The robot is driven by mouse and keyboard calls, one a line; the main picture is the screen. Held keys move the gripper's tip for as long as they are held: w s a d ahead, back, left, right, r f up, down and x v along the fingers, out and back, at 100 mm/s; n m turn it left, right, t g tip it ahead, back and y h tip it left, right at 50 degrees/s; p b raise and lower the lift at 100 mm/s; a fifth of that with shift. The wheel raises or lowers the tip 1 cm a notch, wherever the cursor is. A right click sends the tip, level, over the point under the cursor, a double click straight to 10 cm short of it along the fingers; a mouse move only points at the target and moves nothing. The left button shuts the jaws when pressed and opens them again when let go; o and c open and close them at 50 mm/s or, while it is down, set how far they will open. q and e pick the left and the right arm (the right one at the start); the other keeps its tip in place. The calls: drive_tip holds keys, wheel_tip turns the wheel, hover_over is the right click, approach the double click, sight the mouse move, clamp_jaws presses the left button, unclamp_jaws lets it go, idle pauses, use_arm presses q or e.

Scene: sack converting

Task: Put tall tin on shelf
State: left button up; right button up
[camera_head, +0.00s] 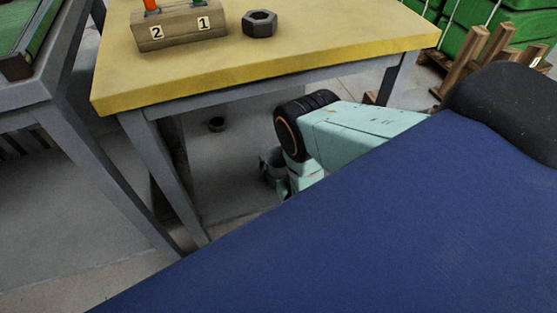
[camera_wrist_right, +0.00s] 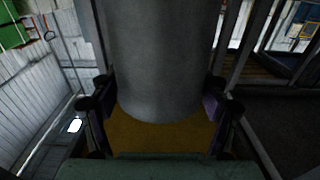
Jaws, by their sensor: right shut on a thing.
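The tall tin (camera_wrist_right: 165,60) is a plain grey cylinder that fills the upper middle of the right wrist view. My right gripper (camera_wrist_right: 160,105) has a finger on each side of it and is shut on it. In the head view, my right arm reaches down beside the table, and the gripper (camera_head: 273,165) shows only in part, low behind the table's front edge. The tin cannot be told apart clearly there. A grey surface (camera_head: 235,165) lies under the table; I cannot tell whether it is the shelf or the floor. My left gripper is out of view.
A yellow-topped table (camera_head: 340,30) carries a wooden block (camera_head: 180,27) marked 2 and 1 and a dark hex nut (camera_head: 260,23). A grey bench (camera_head: 45,75) stands left. Green sacks (camera_head: 515,25) are at back right.

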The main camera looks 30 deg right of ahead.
drive_tip(key=shift+r, duration=0.1)
drive_tip(key=o, duration=1.5)
drive_tip(key=p+v, duration=0.4)
drive_tip(key=v, duration=0.8)
